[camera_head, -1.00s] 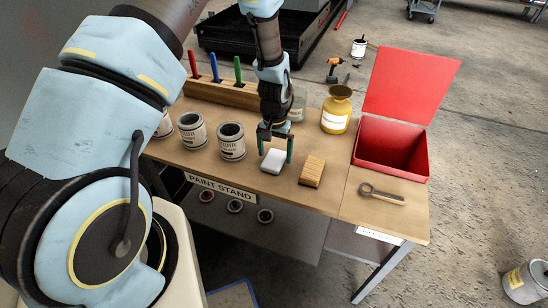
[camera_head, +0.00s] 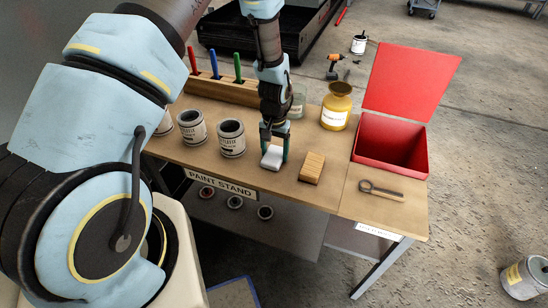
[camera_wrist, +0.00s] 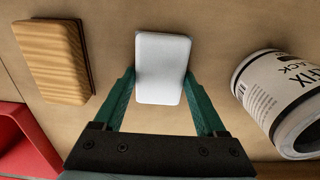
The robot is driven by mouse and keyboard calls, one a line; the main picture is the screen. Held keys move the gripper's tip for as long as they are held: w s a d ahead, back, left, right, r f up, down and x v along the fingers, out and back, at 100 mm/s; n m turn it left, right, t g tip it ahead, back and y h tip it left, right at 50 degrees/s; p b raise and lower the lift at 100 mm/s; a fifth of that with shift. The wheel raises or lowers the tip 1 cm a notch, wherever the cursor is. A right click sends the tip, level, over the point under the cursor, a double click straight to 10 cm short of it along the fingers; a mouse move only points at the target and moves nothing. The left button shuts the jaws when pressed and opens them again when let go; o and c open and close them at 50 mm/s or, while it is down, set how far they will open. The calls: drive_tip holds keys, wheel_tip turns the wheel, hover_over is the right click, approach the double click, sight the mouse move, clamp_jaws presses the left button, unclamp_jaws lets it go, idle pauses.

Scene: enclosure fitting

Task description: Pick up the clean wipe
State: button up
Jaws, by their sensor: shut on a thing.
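The clean wipe is a small white block-like pad (camera_head: 271,158) on the paint stand table, between a paint can and a wooden block. It also shows in the wrist view (camera_wrist: 162,68), lying between the fingers. My gripper (camera_head: 274,155) is over it, with one green finger on each side, shut on it. In the wrist view my gripper (camera_wrist: 163,95) has its fingertips against the pad's left and right sides. The pad appears to be at table level; I cannot tell whether it is lifted.
A wooden block (camera_head: 312,168) lies just right of the pad. A paint can (camera_head: 231,139) stands close on the left. A rack (camera_head: 232,92) with coloured handles stands behind.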

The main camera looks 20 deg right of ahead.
sight(274, 154)
drive_tip(key=shift+c, duration=0.6)
wheel_tip(274, 154, up, 10)
drive_tip(key=b, duration=0.3)
